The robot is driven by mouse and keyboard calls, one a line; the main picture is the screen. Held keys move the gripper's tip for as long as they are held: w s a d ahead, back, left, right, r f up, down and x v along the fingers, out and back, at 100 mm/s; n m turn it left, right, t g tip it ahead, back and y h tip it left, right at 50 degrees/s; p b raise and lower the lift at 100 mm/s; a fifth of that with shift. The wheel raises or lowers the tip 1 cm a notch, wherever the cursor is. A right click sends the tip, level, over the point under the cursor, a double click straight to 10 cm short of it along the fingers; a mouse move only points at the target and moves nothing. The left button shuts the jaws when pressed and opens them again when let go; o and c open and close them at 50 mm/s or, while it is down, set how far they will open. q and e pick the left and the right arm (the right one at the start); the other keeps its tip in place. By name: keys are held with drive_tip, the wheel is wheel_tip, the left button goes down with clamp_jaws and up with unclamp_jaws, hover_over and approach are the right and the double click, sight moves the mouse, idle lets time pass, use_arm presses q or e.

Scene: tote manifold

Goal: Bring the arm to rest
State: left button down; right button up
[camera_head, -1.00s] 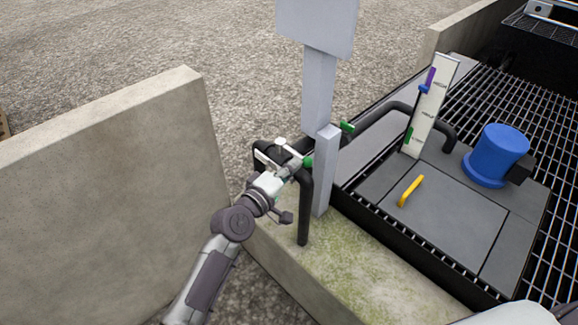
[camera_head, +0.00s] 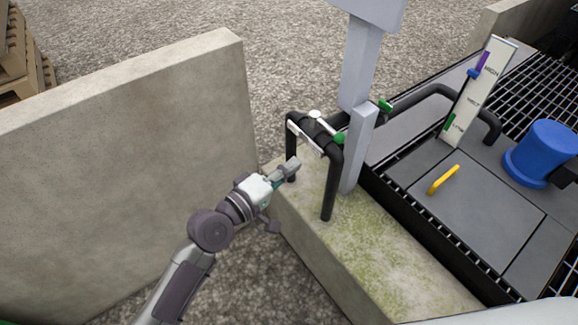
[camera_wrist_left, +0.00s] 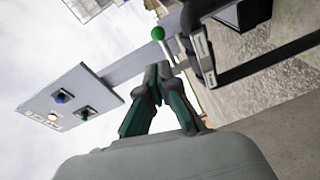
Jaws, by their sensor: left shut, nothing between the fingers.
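My left gripper (camera_head: 292,166) is shut and empty in the head view. It hangs just in front of and left of the black pipe manifold (camera_head: 332,182), apart from it as far as I can tell. In the left wrist view the closed fingers (camera_wrist_left: 160,82) point at the grey post, with the manifold (camera_wrist_left: 200,50) at upper right. My right gripper is in neither view.
A concrete wall (camera_head: 130,150) stands left of my arm. A grey post (camera_head: 360,150) with a panel (camera_wrist_left: 72,100) rises behind the manifold. A mossy concrete ledge (camera_head: 365,250) lies below. At right are a blue cylinder (camera_head: 545,150), a yellow handle (camera_head: 443,179) and a level gauge (camera_head: 475,95).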

use_arm(q)
drive_tip(key=shift+a, duration=0.1)
idle(0.4)
drive_tip(key=s+a+f+m+g+y, duration=0.1)
drive_tip(key=s+a+f+g+y, duration=0.3)
drive_tip(key=f, duration=0.7)
drive_tip(key=s+a+f+m+t+y, duration=0.15)
drive_tip(key=a+f, duration=0.35)
drive_tip(key=f, duration=0.6)
drive_tip(key=s+a+f+m+g+y, duration=0.25)
drive_tip(key=s+a+f, duration=0.2)
drive_tip(key=f, duration=0.65)
drive_tip(key=s+a+f+m+g+y, duration=0.2)
drive_tip(key=s+a+f, duration=0.45)
drive_tip(key=s, duration=0.25)
drive_tip(key=s+a+f+m+g+y, duration=0.1)
drive_tip(key=s+a+f+g+y, duration=0.15)
drive_tip(key=s+a+f, duration=0.45)
drive_tip(key=s+r+p, duration=0.4)
drive_tip(key=s+p, duration=0.9)
drive_tip(key=s, duration=0.2)
drive_tip(key=shift+a+r+g+y, duration=0.15)
drive_tip(key=shift+r+g+y, duration=0.05)
drive_tip(key=shift+g+y, duration=0.2)
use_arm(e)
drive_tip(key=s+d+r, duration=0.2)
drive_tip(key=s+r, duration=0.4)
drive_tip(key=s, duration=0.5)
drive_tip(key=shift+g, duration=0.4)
